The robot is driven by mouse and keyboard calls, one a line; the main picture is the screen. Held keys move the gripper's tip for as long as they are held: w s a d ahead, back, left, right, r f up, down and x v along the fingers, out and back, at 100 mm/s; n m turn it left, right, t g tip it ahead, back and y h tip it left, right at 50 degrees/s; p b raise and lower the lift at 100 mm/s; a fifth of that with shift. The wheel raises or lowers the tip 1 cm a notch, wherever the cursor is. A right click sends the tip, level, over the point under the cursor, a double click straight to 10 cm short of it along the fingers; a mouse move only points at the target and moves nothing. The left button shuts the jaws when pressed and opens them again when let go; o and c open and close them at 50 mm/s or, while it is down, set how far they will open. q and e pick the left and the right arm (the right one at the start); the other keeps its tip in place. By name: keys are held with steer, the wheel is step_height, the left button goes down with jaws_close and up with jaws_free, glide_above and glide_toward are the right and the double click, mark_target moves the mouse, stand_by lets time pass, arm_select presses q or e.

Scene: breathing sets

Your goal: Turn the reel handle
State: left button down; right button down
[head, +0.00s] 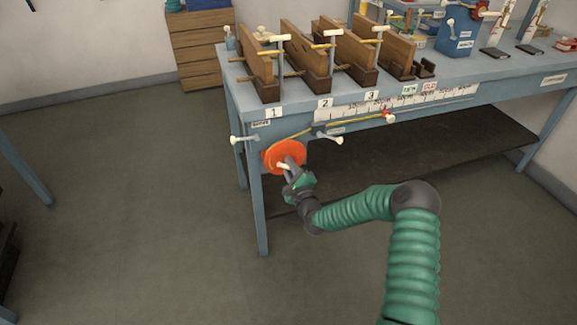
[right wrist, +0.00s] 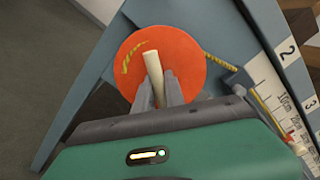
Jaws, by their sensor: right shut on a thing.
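The orange reel (head: 272,155) is a round disc on the front left of the blue-grey bench, with a yellow cord running from it to the right. It also fills the upper middle of the right wrist view (right wrist: 190,62). Its pale handle (right wrist: 152,66) sticks out from the disc and shows in the head view (head: 283,166) at the gripper's tip. My right gripper (head: 288,168) is at the reel, its two grey fingers (right wrist: 160,92) closed around the handle. The lower part of the handle is hidden between the fingers. My left gripper is not in view.
The bench (head: 236,90) carries several wooden blocks with pegs (head: 305,55), a blue container (head: 455,38) and a printed scale (head: 420,100) along its front. A wooden drawer unit (head: 200,50) stands behind.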

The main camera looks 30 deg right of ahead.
steer(key=c, duration=1.1)
jaws_free()
steer(key=shift+d+f, duration=0.1)
steer(key=shift+f, duration=0.35)
steer(key=o, duration=0.5)
steer(key=shift+r, duration=0.2)
steer(key=shift+s, duration=0.1)
steer(key=p+v, duration=0.3)
steer(key=v, duration=1.3)
steer(key=shift+s, duration=0.3)
